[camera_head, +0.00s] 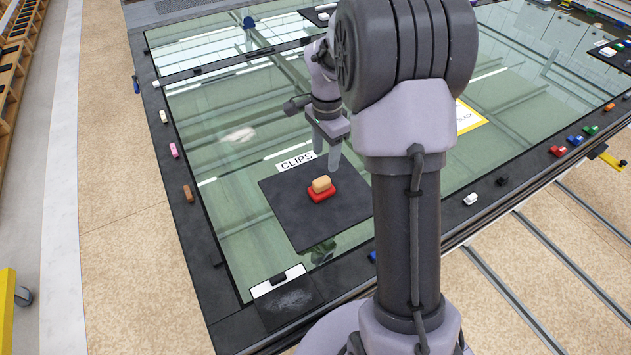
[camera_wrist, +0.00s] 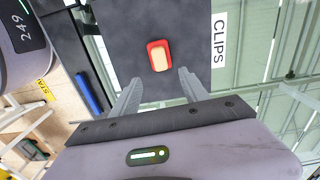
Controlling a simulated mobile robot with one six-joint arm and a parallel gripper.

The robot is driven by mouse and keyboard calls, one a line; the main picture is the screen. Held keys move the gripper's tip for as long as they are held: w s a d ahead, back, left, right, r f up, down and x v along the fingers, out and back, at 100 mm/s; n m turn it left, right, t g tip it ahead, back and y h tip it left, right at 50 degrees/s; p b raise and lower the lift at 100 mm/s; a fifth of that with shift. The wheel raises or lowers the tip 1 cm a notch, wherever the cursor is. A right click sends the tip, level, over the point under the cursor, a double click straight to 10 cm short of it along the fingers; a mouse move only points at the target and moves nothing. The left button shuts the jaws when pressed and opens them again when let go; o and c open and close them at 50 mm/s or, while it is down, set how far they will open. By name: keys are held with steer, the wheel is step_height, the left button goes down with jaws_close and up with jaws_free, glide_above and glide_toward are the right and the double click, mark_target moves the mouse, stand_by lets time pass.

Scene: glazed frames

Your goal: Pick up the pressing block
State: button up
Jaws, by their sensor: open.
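A tan block with rounded corners, which looks like the pressing block (camera_head: 321,184), sits on a slightly larger red piece (camera_head: 318,196). Both rest on a dark square mat (camera_head: 290,220) beside the CLIPS label. In the wrist view the tan block (camera_wrist: 159,59) lies inside the red outline (camera_wrist: 152,45), just ahead of my fingertips. My gripper (camera_head: 327,160) is open and empty, pointing down above and behind the block in the head view. Its two fingers (camera_wrist: 160,76) are spread in the wrist view, and nothing is between them.
The CLIPS label (camera_head: 296,162) lies at the mat's far edge. The mat is on a large glass panel with a dark border (camera_head: 190,215) holding several small coloured pieces. A white-and-black pad (camera_head: 287,300) lies at the near corner. The mat around the block is clear.

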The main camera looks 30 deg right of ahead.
mark_target(322, 180)
steer(key=f, duration=0.3)
steer(key=f+b, duration=0.1)
steer(key=f, duration=0.3)
steer(key=f+b, duration=0.1)
steer(key=f, duration=0.2)
steer(key=shift+a+f, duration=0.3)
steer(key=shift+a, duration=0.1)
jaws_close()
